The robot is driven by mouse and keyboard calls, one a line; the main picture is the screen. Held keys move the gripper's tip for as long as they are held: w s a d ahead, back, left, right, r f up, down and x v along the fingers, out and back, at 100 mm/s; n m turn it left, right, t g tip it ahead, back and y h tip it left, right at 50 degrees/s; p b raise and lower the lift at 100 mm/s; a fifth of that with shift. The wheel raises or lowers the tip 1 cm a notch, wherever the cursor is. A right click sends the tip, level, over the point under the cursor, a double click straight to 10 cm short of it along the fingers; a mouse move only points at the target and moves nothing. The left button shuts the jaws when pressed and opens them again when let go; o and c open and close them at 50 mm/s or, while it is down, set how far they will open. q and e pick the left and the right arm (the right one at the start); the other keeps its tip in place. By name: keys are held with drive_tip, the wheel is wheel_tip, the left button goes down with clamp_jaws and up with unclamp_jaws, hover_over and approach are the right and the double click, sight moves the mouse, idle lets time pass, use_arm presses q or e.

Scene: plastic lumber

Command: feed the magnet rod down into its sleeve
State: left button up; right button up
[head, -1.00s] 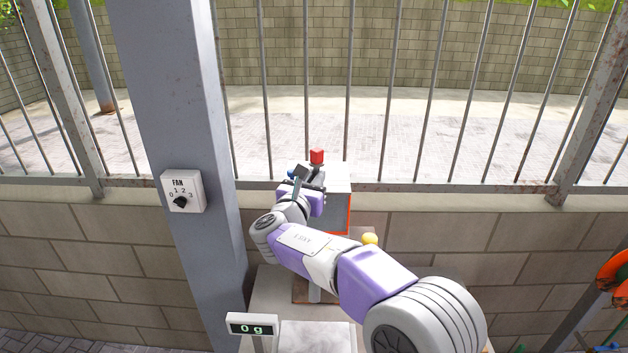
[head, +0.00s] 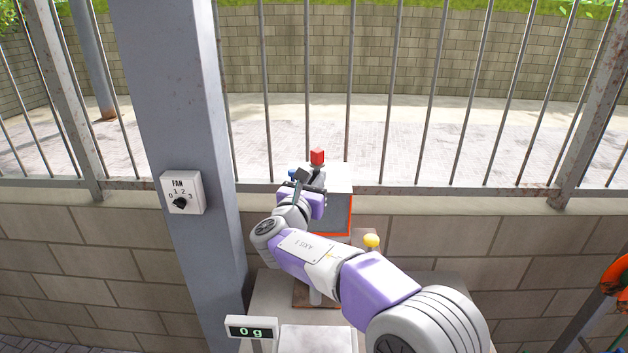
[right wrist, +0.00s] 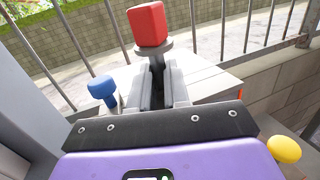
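The magnet rod shows as a red block-shaped head (head: 317,156) above the light grey box (head: 337,180). In the right wrist view the red head (right wrist: 147,24) sits on a grey disc, with a dark stem below it. My right gripper (head: 311,178) is at the top of the box, just under the red head. In the right wrist view its two fingers (right wrist: 158,75) stand close on either side of the stem and appear shut on it. The sleeve and the rod's lower end are hidden behind the fingers and my arm. My left gripper is not in view.
A blue knob (right wrist: 102,88) stands left of the fingers. A yellow knob (head: 371,240) is right of my forearm. A scale display (head: 251,328) reads 0 g at the front. A grey post (head: 180,120) with a fan switch (head: 182,192) rises at left. Metal railings stand behind the box.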

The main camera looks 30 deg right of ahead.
drive_tip(key=o, duration=0.4)
wheel_tip(320, 180, down, 4)
drive_tip(key=shift+r+g, duration=0.1)
drive_tip(key=shift+g, duration=0.3)
drive_tip(key=shift+o, duration=0.5)
drive_tip(key=shift+s+a+y, duration=0.2)
drive_tip(key=shift+a+y, duration=0.1)
drive_tip(key=shift+a, duration=0.05)
drive_tip(key=s+a+r, duration=0.3)
drive_tip(key=s+a, duration=0.1)
drive_tip(key=a, duration=0.1)
drive_tip(key=shift+s+t, duration=0.2)
drive_tip(key=shift+t, duration=0.2)
drive_tip(key=shift+a+r, duration=0.1)
drive_tip(key=shift+r, duration=0.1)
